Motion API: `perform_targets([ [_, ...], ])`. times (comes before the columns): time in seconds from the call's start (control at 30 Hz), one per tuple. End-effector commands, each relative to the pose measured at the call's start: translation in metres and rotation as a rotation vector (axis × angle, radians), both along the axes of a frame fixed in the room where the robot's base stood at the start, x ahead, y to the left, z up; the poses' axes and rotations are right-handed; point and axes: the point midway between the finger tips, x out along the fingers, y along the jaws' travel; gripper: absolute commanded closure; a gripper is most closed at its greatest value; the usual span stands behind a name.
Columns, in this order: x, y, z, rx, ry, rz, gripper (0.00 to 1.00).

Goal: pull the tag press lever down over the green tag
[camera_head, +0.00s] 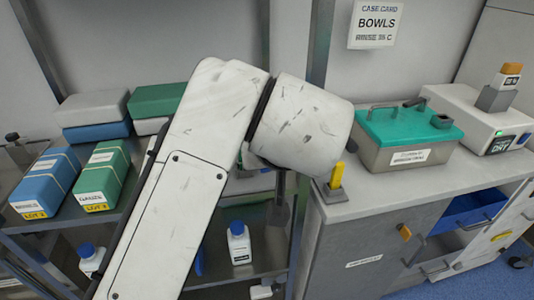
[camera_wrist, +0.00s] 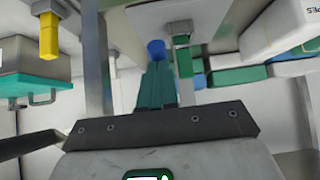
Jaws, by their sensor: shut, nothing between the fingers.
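My gripper (camera_wrist: 158,88) shows in the wrist view beyond its dark bolted mount; it is shut and empty. In the head view my white arm crosses the middle and hides much of what lies behind it. A dark narrow piece (camera_head: 280,205) hangs below the wrist there; I cannot tell whether it is part of my gripper. I cannot clearly make out the tag press, its lever or the green tag. A yellow upright piece on a grey base (camera_head: 337,177) stands at the counter's near left corner; it also shows in the wrist view (camera_wrist: 48,36), apart from my gripper.
A teal-lidded tray (camera_head: 410,135) and a white machine (camera_head: 468,112) with a green display stand on the counter (camera_head: 400,187). Blue (camera_head: 45,182) and green (camera_head: 103,178) packs lie on the left shelf. A blue-capped bottle (camera_head: 239,243) stands lower down.

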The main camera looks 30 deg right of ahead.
Motion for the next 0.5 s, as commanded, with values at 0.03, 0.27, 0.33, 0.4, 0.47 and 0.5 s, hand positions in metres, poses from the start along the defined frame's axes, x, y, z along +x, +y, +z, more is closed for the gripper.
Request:
perform_targets([
  [0.03,0.0,0.0,0.0,0.0,0.0,0.0,1.0],
  [0.27,0.0,0.0,0.009,-0.001,-0.001,0.001,1.0],
  [0.33,0.0,0.0,0.013,-0.001,-0.001,0.001,1.0],
  [0.4,0.0,0.0,0.015,-0.001,-0.001,0.001,1.0],
  [0.47,0.0,0.0,0.016,-0.001,0.0,0.001,1.0],
  [0.5,0.0,0.0,0.017,-0.001,0.0,0.001,1.0],
])
